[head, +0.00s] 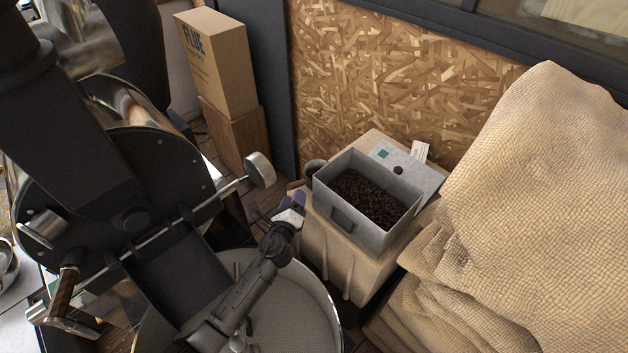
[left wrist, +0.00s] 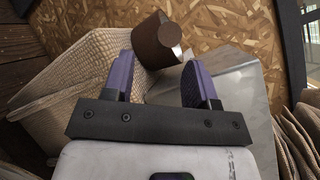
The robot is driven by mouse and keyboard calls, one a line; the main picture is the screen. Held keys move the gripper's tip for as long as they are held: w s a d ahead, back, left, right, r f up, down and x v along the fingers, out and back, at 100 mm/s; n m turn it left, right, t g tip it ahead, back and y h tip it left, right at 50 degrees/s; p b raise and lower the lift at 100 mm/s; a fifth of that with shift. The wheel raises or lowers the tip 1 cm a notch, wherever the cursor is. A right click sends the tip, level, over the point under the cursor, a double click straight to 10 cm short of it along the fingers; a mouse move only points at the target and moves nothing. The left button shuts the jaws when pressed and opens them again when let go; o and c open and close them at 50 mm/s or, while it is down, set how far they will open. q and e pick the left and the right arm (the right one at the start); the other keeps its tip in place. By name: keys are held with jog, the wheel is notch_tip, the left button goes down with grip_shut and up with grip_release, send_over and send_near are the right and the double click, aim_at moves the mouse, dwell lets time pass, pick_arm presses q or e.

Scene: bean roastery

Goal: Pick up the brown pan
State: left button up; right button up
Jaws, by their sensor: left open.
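A small brown vessel (left wrist: 157,42), which I take for the brown pan, is just past my left fingertips in the left wrist view. It has a pale metal-coloured part on its right side. My left gripper (left wrist: 158,62) has its two purple fingers spread on either side of the vessel's near end. I cannot tell whether they touch it. In the head view the left gripper (head: 296,197) is just left of the metal bin. A dark rounded thing (head: 315,167) behind it may be the same vessel. My right gripper is in neither view.
A metal bin (head: 342,213) of dark beans stands on a woven sack (head: 322,240), with a chipboard wall (head: 400,80) behind. Large burlap sacks (head: 540,190) fill the right. A black roaster (head: 150,190) and round tray (head: 290,310) crowd the left and front.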

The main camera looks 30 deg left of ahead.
aim_at(299, 186)
pick_arm(q)
jog(key=shift+b+x, duration=0.3)
jog(key=shift+x, duration=2.45)
jog(key=shift+r, duration=0.1)
jog(key=shift+c, duration=0.4)
jog(key=shift+d, duration=0.1)
grip_shut()
jog(key=shift+r, duration=0.1)
